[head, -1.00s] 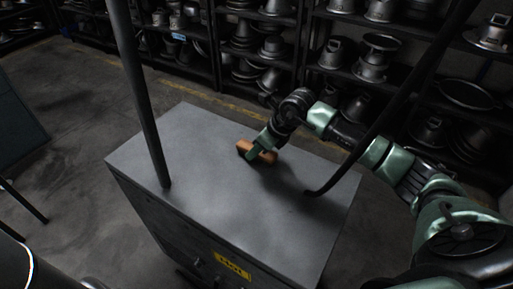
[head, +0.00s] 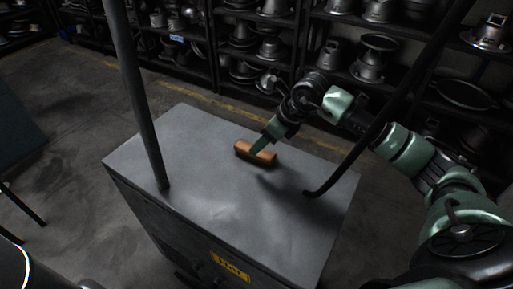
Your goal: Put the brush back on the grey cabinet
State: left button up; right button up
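The grey cabinet (head: 215,212) stands in the middle of the head view, with a broad flat top. The orange-brown brush (head: 264,157) lies on the far part of that top, right of centre. My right arm reaches in from the right, and the green tip of my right gripper (head: 258,146) overlaps the upper edge of the brush. Only one finger shows clearly, so I cannot tell whether it is open, shut or touching the brush. My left gripper is not in view.
Two dark bars rise at the cabinet top, a left bar (head: 143,110) and a right bar (head: 358,150) near my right arm. Shelves (head: 275,40) full of metal hat moulds line the back. The left and front of the cabinet top are clear.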

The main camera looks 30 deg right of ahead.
jog(key=v, duration=0.6)
jog(key=shift+r, duration=0.15)
